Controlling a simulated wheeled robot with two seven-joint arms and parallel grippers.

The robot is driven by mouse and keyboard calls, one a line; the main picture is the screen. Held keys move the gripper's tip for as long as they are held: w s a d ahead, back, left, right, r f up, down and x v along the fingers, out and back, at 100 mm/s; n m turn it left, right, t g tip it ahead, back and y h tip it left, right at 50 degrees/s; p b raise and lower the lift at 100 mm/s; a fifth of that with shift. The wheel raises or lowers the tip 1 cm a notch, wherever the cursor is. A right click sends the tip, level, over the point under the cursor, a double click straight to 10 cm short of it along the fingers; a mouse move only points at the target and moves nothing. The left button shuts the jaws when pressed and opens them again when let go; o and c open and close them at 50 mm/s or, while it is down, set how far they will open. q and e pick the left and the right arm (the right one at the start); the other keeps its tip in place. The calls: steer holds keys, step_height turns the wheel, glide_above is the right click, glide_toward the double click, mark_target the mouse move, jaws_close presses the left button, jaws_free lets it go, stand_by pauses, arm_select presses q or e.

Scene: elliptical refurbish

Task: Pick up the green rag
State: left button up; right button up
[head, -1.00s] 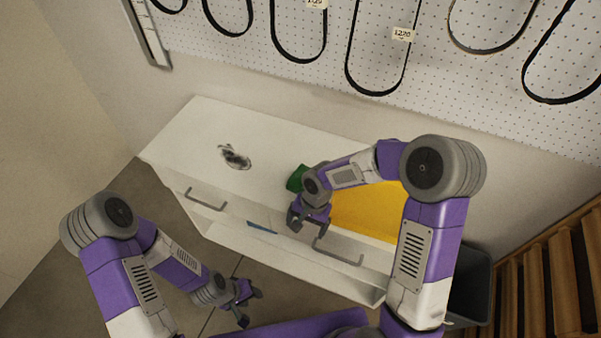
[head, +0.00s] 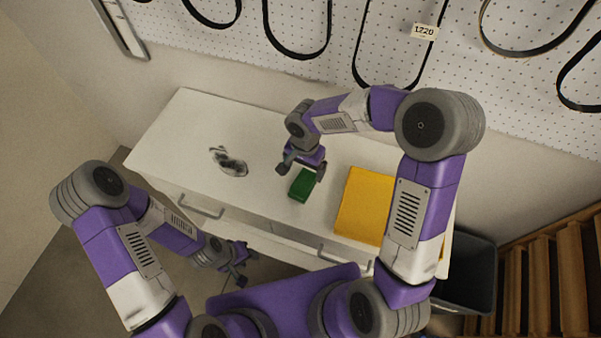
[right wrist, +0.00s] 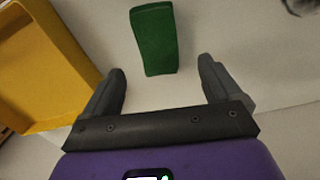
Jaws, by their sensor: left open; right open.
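The green rag (head: 301,186) is a small folded block lying on the white cabinet top (head: 262,125). It also shows in the right wrist view (right wrist: 155,40), ahead of the fingertips and between their lines. My right gripper (head: 302,170) is open and empty, over the cabinet top right beside the rag; in the right wrist view its two fingers (right wrist: 162,82) are spread apart with nothing between them. My left gripper (head: 240,264) is open and empty, low in front of the cabinet at the left.
A yellow tray (head: 364,203) stands to the right of the rag, partly behind my right arm. A dark and white crumpled thing (head: 229,162) lies to the left. A pegboard with hanging belts (head: 330,40) is behind. A dark bin (head: 470,270) stands at the right.

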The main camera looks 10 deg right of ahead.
mark_target(304, 183)
steer(key=shift+s+f, duration=0.65)
steer(key=shift+f, duration=0.25)
steer(key=f, duration=0.3)
steer(key=shift+w+a+f+b, duration=0.2)
steer(key=shift+f+b, duration=0.2)
steer(key=shift+s+f, duration=0.1)
steer(key=shift+f, duration=0.15)
arm_select(q)
steer(key=shift+s+f, duration=0.4)
steer(key=shift+s, duration=0.1)
arm_select(e)
steer(key=shift+c, duration=0.3)
steer(key=c, duration=1.1)
arm_select(q)
steer(key=shift+r+p, duration=0.8)
steer(key=shift+r, duration=0.05)
arm_select(e)
step_height(304, 183, up, 10)
steer(key=shift+r, duration=0.1)
